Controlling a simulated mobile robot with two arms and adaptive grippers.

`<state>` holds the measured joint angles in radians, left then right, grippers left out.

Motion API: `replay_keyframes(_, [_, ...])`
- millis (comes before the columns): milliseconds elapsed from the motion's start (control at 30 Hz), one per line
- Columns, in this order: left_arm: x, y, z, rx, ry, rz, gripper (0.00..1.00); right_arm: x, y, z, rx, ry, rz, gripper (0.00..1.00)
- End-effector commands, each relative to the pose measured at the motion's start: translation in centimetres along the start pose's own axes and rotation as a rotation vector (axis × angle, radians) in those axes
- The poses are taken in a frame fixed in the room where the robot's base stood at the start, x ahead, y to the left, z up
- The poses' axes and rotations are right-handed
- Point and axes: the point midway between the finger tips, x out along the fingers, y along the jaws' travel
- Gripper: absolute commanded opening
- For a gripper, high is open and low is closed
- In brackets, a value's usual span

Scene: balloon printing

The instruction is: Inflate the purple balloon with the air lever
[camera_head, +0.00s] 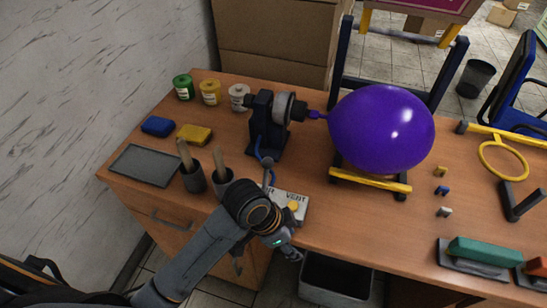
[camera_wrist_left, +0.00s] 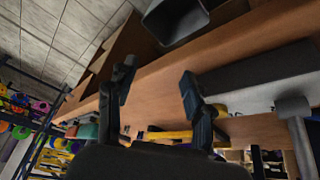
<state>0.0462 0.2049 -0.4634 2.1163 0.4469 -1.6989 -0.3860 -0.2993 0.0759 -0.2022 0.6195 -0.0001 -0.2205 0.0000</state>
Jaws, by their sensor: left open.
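The purple balloon (camera_head: 381,128) is large and round, with its neck on the nozzle of the dark pump (camera_head: 266,125). It sits over a stand with a yellow bar (camera_head: 370,180). The air lever (camera_head: 268,172) is a grey stick with a rounded top, standing by a pale control box (camera_head: 290,199) marked VENT with a yellow button (camera_head: 293,206). My left gripper (camera_head: 290,252) is in front of the box, below the table's front edge, partly hidden by my wrist. In the left wrist view its fingers (camera_wrist_left: 160,90) are apart and empty. A grey rod, apparently the lever (camera_wrist_left: 297,130), stands to their right.
Two dark cups (camera_head: 192,178) with wooden handles stand left of the lever. Blue and yellow pads (camera_head: 194,134), paint jars (camera_head: 210,92) and a grey tray (camera_head: 145,166) are farther left. A yellow ring (camera_head: 503,159) and a green-topped block (camera_head: 484,252) lie right. A dark bin (camera_head: 335,280) is below.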

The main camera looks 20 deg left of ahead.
Motion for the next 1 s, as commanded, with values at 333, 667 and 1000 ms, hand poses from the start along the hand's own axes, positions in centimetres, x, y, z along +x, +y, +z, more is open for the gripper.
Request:
replay_keyframes(333, [-1.2,-1.9,-5.3,0.427,-0.074,0.101,0.52,-0.1,0.1,0.3,0.000,-0.004,0.001,0.50])
replay_keyframes(667, [-6.5,-8.1,-8.7,0.880,-0.290,0.224,0.52,-0.1,0.4,0.2,0.001,-0.002,0.005,0.50])
replay_keyframes(1000, [-17.4,-15.7,-10.4,1.085,-0.476,0.337,0.52,-0.1,0.5,0.1,0.001,-0.001,0.006,0.50])
